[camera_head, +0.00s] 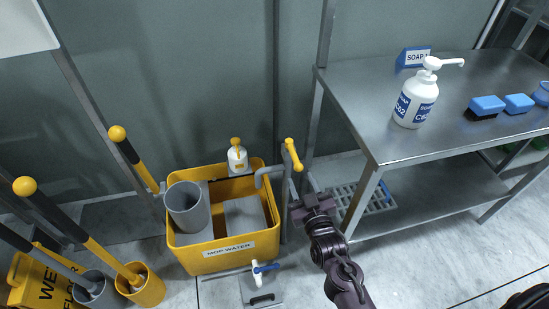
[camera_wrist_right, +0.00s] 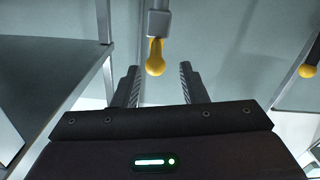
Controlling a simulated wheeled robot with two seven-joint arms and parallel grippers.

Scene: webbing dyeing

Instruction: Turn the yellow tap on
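The yellow tap handle (camera_head: 293,154) sits on top of the grey tap pipe, whose spout bends over the right side of the yellow mop bucket (camera_head: 199,257). My right gripper (camera_head: 303,188) is just below and to the right of the handle. In the right wrist view the yellow handle (camera_wrist_right: 155,57) hangs from a grey block, and lies between the lines of the two fingers, at or beyond their tips. The right gripper (camera_wrist_right: 160,82) is open with nothing held. Whether a finger touches the handle cannot be told. My left gripper is not in view.
A steel table (camera_head: 385,138) with a soap bottle (camera_head: 417,98) and blue sponges (camera_head: 487,105) stands right of my right arm. Yellow-topped mop handles (camera_head: 118,133) stand at left.

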